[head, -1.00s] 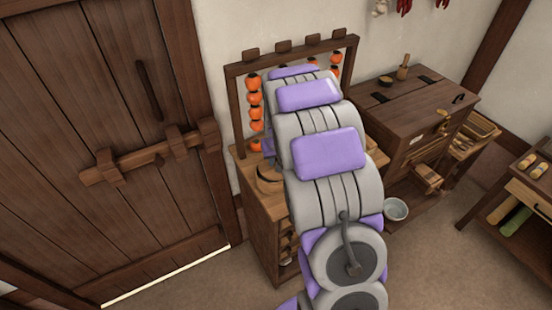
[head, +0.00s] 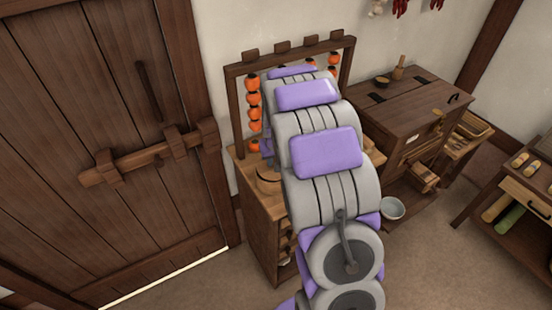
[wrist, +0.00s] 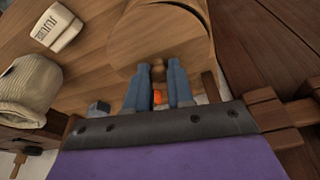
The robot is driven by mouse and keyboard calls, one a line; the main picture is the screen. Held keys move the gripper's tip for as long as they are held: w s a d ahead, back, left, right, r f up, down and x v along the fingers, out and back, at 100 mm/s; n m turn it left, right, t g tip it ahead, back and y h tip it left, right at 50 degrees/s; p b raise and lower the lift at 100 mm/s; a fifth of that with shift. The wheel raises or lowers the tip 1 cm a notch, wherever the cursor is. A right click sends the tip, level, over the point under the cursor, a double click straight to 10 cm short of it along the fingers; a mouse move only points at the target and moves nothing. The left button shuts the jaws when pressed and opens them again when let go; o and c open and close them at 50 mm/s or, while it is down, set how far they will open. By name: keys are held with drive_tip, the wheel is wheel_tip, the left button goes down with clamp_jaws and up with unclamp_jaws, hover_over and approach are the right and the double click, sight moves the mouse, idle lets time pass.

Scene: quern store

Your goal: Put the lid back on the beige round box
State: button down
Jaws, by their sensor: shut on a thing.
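In the wrist view my gripper (wrist: 158,80) is shut on the small knob of a round wooden lid (wrist: 165,38). The two blue-grey fingers stand on either side of the knob. The lid's disc spreads beyond the fingertips, over a wooden top. I cannot tell whether it touches anything beneath. A beige rounded thing (wrist: 28,88) stands at the left of the wrist view; I cannot tell whether it is the box. In the head view my arm hides the gripper. A tan round thing (head: 267,181) shows partly beside the arm on the cabinet top.
A pale block with dark marks (wrist: 55,28) lies on the wooden top. A rack with orange beads (head: 253,98) stands at the cabinet's back. A wooden chest (head: 415,105) is at the right, with a pale bowl (head: 392,208) below. A barred door (head: 110,150) is at the left.

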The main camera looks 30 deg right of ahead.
drive_tip(key=shift+a, duration=0.2)
drive_tip(key=shift+d, duration=0.35)
drive_tip(key=shift+a, duration=0.1)
drive_tip(key=shift+a+r, duration=0.1)
drive_tip(key=shift+a, duration=0.7)
drive_tip(key=shift+d, duration=0.35)
drive_tip(key=shift+a+f, duration=0.2)
drive_tip(key=shift+a, duration=0.05)
drive_tip(key=shift+d+p, duration=0.25)
drive_tip(key=shift+p, duration=0.1)
idle(0.4)
drive_tip(key=shift+c, duration=2.2)
unclamp_jaws()
